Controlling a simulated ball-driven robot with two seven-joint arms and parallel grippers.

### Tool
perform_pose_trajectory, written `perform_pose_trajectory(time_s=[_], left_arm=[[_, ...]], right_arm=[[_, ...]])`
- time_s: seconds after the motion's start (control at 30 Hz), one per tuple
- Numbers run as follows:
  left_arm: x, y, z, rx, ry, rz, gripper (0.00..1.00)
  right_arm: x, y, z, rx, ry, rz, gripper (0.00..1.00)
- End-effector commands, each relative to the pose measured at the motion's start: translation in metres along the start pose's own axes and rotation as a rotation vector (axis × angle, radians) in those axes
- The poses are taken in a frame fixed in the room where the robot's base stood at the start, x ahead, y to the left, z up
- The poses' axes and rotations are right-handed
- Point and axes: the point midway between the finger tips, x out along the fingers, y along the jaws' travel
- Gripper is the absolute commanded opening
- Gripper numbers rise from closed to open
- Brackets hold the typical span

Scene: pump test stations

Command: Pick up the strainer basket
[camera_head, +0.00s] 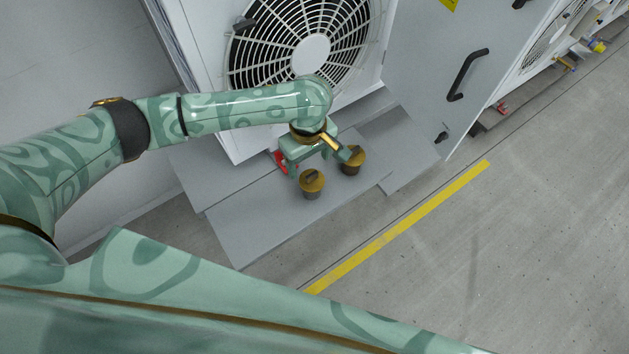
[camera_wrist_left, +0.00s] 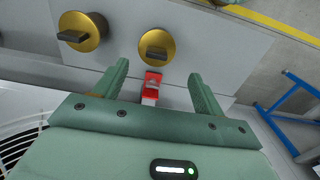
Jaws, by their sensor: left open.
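Two short dark cylinders with round brass-coloured tops and dark grip bars stand on the grey step; both look like strainer baskets, and I cannot tell them apart by name. The nearer strainer basket (camera_head: 312,184) also shows in the left wrist view (camera_wrist_left: 157,46), just beyond the fingertips and roughly midway between them. The second strainer basket (camera_head: 353,160) is to its right in the head view and at the upper left in the wrist view (camera_wrist_left: 82,30). My left gripper (camera_head: 316,164) is open and empty above the step; it also shows in the wrist view (camera_wrist_left: 157,70).
A small red-and-white part (camera_wrist_left: 151,88) lies between the fingers in the wrist view. A white unit with a fan grille (camera_head: 310,50) stands behind the grey step (camera_head: 265,225). A grey cabinet with a black handle (camera_head: 466,75) is right. Floor beyond the yellow line (camera_head: 400,225) is clear.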

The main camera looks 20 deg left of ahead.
Motion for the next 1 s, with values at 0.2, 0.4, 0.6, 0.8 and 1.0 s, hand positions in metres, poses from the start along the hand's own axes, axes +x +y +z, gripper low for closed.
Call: perform_pose_trajectory(time_s=[0.2, 0.4, 0.6, 0.8, 1.0], left_arm=[[0.054, 0.0, 0.0, -0.001, -0.004, -0.005, 0.7], [0.062, 0.0, 0.0, -0.001, -0.001, -0.001, 0.7], [0.086, 0.004, 0.001, 0.0, -0.003, -0.003, 0.7], [0.114, 0.004, 0.002, 0.0, -0.002, -0.004, 0.7], [0.11, 0.005, 0.001, 0.0, 0.002, 0.002, 0.7]], right_arm=[[0.034, -0.005, 0.013, -0.001, -0.033, -0.011, 0.36], [0.04, -0.005, 0.004, 0.0, -0.02, -0.011, 0.36], [0.061, -0.01, 0.012, 0.001, -0.04, -0.021, 0.36], [0.083, -0.014, 0.024, 0.0, -0.067, -0.03, 0.36], [0.081, -0.013, 0.023, 0.0, -0.066, -0.029, 0.36]])
